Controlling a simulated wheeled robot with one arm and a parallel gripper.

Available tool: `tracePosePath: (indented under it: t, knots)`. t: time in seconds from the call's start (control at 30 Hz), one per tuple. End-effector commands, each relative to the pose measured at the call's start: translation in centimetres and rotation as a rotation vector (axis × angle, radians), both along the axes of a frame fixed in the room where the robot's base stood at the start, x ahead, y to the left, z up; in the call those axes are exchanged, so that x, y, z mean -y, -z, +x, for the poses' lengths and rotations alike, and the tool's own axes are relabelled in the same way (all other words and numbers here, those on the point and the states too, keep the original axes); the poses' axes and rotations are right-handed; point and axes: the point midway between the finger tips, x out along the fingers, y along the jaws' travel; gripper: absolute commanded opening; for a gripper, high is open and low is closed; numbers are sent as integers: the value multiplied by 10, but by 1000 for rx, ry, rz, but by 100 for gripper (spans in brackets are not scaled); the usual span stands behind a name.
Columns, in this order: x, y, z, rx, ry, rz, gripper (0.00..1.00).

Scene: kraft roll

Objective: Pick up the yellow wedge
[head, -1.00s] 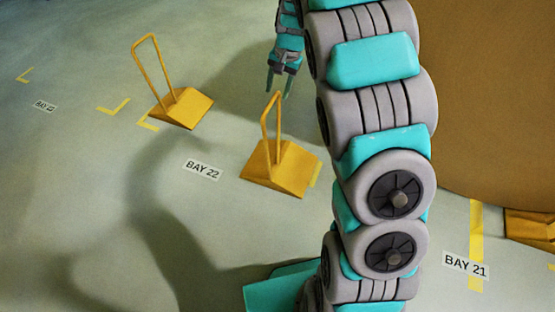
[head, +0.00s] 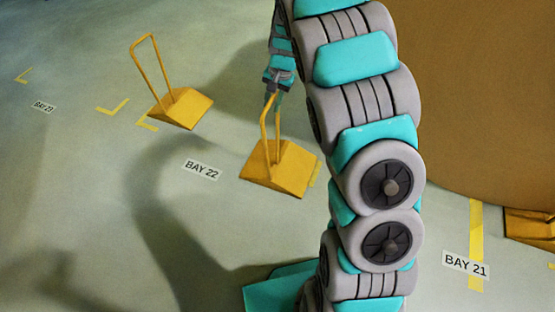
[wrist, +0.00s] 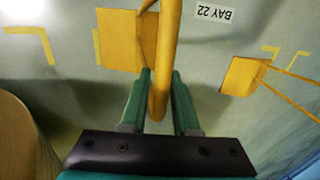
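A yellow wedge (head: 290,172) with a tall bent-bar handle stands on the floor near the middle of the head view. It also shows in the wrist view (wrist: 118,42). My gripper (head: 270,99) is at the top of this handle. In the wrist view, the two green fingers of my gripper (wrist: 160,78) are apart, one on each side of the handle bar. I see no clear sign of them closed on it. A second yellow wedge (head: 183,110) with a similar handle stands farther left. It shows at the right in the wrist view (wrist: 241,77).
A large brown roll (head: 485,100) fills the right of the head view. Another yellow block (head: 530,227) is partly cut off beside it. Floor labels BAY 22 (head: 202,169) and BAY 21 (head: 465,264) and yellow marks lie flat.

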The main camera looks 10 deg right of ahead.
Motion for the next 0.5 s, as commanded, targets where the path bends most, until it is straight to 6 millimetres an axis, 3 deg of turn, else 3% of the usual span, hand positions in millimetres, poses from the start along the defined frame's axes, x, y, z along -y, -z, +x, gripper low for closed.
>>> tracePosePath:
  t: [0.03, 0.23, 0.5]
  knots:
    - [0, 0, 0, 0, 0, 0, 22]
    - [0, 0, 0, 0, 0, 0, 0]
    - [0, 0, 0, 0, 0, 0, 0]
